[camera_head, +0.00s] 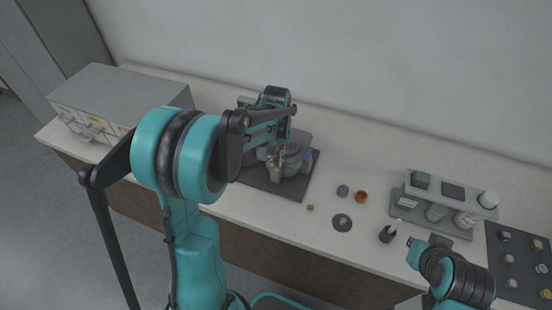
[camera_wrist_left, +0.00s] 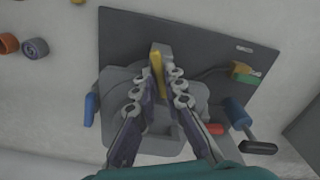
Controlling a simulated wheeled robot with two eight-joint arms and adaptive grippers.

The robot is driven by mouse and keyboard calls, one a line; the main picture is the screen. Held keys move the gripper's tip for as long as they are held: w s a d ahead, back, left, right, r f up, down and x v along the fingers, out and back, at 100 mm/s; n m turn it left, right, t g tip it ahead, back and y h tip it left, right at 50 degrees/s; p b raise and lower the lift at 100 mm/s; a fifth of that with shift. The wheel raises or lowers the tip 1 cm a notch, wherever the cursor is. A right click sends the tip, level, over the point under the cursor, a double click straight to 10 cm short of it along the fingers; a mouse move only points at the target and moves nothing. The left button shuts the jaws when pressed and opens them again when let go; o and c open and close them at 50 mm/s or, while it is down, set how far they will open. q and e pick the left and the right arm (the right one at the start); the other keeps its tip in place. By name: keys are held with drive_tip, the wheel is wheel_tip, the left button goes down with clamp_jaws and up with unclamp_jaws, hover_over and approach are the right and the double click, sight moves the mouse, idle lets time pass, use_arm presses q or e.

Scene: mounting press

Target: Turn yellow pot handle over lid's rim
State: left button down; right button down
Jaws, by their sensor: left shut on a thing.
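The yellow pot handle (camera_wrist_left: 157,68) shows in the left wrist view as a short yellow bar on a grey arm, between my left fingertips. My left gripper (camera_wrist_left: 157,88) is shut on it, above the grey round body of the press (camera_wrist_left: 193,98). In the head view my left gripper (camera_head: 279,160) reaches down over the press (camera_head: 299,143), and its wrist hides much of the handle and lid. I cannot tell how the handle lies against the lid's rim.
The press stands on a dark mat (camera_head: 287,190). A blue-handled tool (camera_wrist_left: 238,114) and a red part (camera_wrist_left: 214,129) are beside it. Small round pieces (camera_head: 343,190), a dark cup (camera_head: 387,234) and a grey rack (camera_head: 445,205) are to the right. A drawer cabinet (camera_head: 115,95) stands left.

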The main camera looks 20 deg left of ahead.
sight(276, 162)
use_arm(q)
drive_tip(key=shift+m, duration=2.3)
drive_tip(key=c, duration=1.9)
unclamp_jaws()
drive_tip(key=shift+r, duration=0.1)
wheel_tip(276, 162, up, 12)
drive_tip(key=shift+f, duration=0.1)
